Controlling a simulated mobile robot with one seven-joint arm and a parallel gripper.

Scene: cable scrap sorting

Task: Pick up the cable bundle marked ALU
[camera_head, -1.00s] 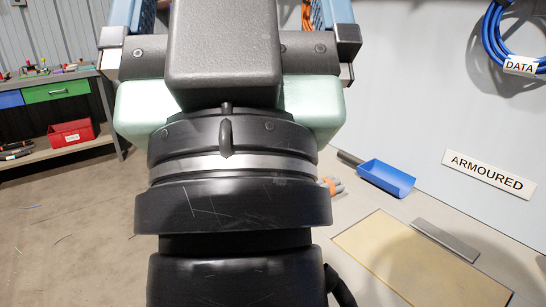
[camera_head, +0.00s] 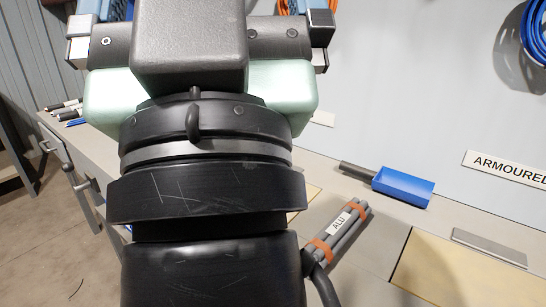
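The cable bundle marked ALU (camera_head: 343,228) is a short bunch of grey rods with orange ties near both ends and a white ALU label. It lies on the grey bench top, right of my arm, its near end close to a black part of my arm. My gripper (camera_head: 205,12) is at the top of the head view, well above the bundle in the picture. Its two blue-padded fingers stand wide apart; their tips run out of frame. My wrist hides the space between the fingers; I see nothing held.
A tan board (camera_head: 455,275) and a grey metal bar (camera_head: 490,247) are at the right. An ARMOURED sign (camera_head: 508,166) and blue cable (camera_head: 535,35) are on the wall. Dark-ended cables (camera_head: 68,110) lie at left.

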